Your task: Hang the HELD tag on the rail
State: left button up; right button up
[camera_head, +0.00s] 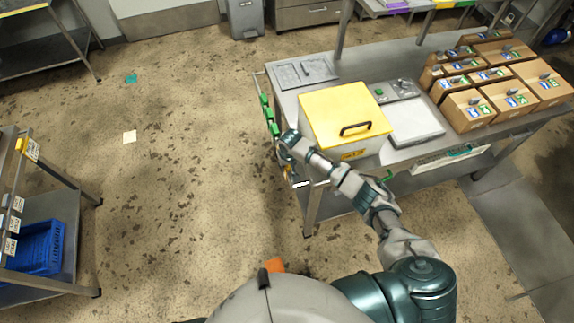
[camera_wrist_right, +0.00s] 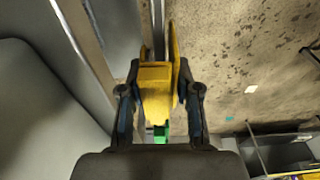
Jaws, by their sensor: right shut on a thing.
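My right gripper (camera_head: 286,170) is at the left end of the steel table, low beside its front left corner. In the right wrist view the gripper (camera_wrist_right: 158,88) is shut on a yellow piece (camera_wrist_right: 155,76), which looks like the tag; no lettering is legible. The rail (camera_head: 260,88) runs along the table's left end, with several green tags (camera_head: 269,114) on it. In the wrist view, a thin bar (camera_wrist_right: 158,25) lies just beyond the yellow piece, and a green piece (camera_wrist_right: 161,132) shows below it. I cannot tell whether the yellow piece touches the rail. My left gripper is not in view.
A yellow-lidded box (camera_head: 335,108) stands on the table close to my right forearm. A scale (camera_head: 415,122) and several cardboard boxes (camera_head: 468,110) stand farther right. A rack (camera_head: 70,177) with a blue crate (camera_head: 42,245) is at the left. The floor between is mostly clear.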

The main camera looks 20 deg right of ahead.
jog(key=shift+p, duration=0.45)
jog(key=shift+f+b, duration=0.7)
jog(key=shift+f, duration=0.8)
dwell(0.5)
jog(key=o, duration=1)
jog(key=shift+r, duration=0.1)
jog(key=r, duration=0.4)
jog(key=s+r, duration=0.1)
jog(key=r, duration=0.6)
jog(key=shift+s+d+r, duration=0.1)
jog(key=shift+s+r, duration=0.2)
jog(key=shift+s, duration=0.05)
